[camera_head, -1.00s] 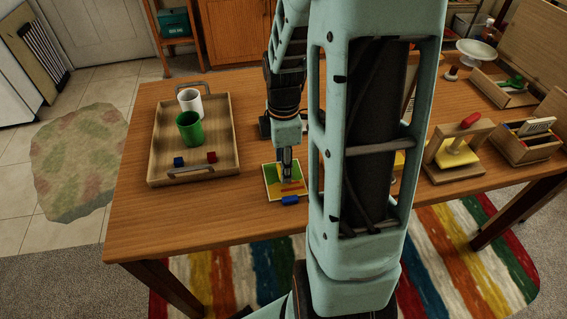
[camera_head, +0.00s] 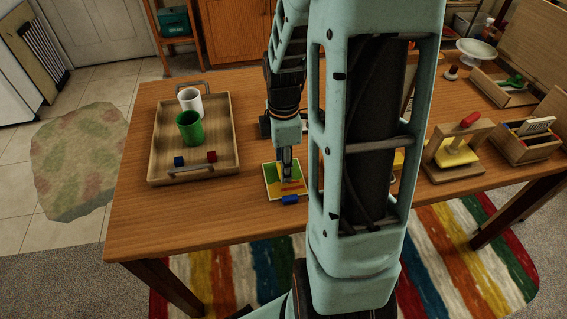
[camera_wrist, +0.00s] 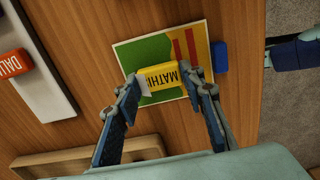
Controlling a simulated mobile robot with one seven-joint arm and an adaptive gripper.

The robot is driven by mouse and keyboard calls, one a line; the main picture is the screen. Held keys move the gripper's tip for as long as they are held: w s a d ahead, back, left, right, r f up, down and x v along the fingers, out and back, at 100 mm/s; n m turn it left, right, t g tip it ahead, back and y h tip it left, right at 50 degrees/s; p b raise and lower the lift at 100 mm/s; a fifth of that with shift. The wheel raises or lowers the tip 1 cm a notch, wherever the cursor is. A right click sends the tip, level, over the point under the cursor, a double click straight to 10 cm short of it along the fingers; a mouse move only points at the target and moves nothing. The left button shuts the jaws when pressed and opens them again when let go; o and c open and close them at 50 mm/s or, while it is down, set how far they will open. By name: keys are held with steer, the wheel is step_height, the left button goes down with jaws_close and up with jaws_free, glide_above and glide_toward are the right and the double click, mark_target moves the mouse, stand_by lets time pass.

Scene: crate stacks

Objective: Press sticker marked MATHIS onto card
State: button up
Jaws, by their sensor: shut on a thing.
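In the wrist view, a yellow sticker block (camera_wrist: 160,77) with black letters reading "MATHI", the rest hidden by a finger, sits between the fingertips of my gripper (camera_wrist: 163,88). My gripper is shut on it. The card (camera_wrist: 132,53) is green and yellow with red stripes and lies flat on the table under the block. The block overlaps the card's middle; I cannot tell whether they touch. In the head view, my gripper (camera_head: 287,176) points down over the card (camera_head: 270,182); the sticker is hard to make out there.
A blue block (camera_head: 290,199) lies at the card's near edge. A wooden tray (camera_head: 155,160) with white and green cups and small red and blue blocks stands left. A wooden frame (camera_head: 485,133) with a red-knobbed handle and a box (camera_head: 520,150) stand right. A red "DALI" block (camera_wrist: 12,64) lies at the wrist view's left.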

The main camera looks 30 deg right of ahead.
steer(key=shift+f, duration=0.5)
steer(key=o, duration=0.8)
steer(key=shift+r, duration=0.15)
steer(key=shift+r+p, duration=2.5)
steer(key=shift+r, duration=0.4)
